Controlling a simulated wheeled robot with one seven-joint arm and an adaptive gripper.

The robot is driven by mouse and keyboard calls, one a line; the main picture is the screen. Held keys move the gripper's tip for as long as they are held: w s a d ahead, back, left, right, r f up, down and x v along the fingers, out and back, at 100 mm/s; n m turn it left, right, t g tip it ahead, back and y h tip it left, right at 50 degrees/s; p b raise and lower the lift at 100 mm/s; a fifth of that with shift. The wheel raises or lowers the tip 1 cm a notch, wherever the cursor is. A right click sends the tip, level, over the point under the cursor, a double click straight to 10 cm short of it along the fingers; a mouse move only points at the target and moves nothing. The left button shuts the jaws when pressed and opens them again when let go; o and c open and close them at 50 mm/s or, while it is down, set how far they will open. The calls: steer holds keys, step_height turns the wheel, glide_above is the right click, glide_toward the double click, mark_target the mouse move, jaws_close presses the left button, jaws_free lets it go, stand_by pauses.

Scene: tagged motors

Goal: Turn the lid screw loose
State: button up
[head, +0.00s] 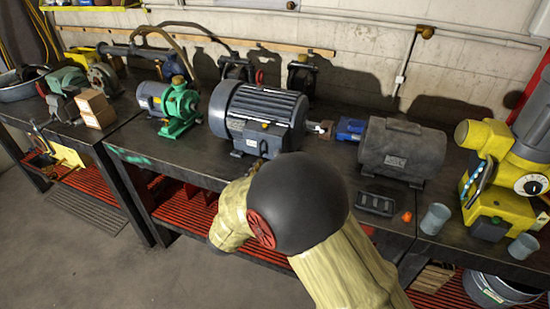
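A large blue-grey finned motor (232,104) lies on the dark workbench (190,160). A terminal box with a lid (262,135) sits on its front side, facing me. The lid screw is too small to make out. My arm reaches up from the bottom of the head view, and its dark rounded joint is just in front of the box's lower right.
A green pump (180,108) stands left of the motor. A dark grey motor (402,148) stands to its right. A black tray (375,204), an orange piece (407,217), grey cups (436,218) and a yellow machine (487,140) are further right. Bare bench lies left of my arm.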

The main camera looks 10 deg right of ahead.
mark_target(276, 154)
steer(key=b+x, duration=0.2)
steer(key=x, duration=0.5)
steer(key=shift+w+d, duration=0.25)
steer(key=shift+w, duration=0.05)
steer(key=c, duration=0.3)
jaws_close()
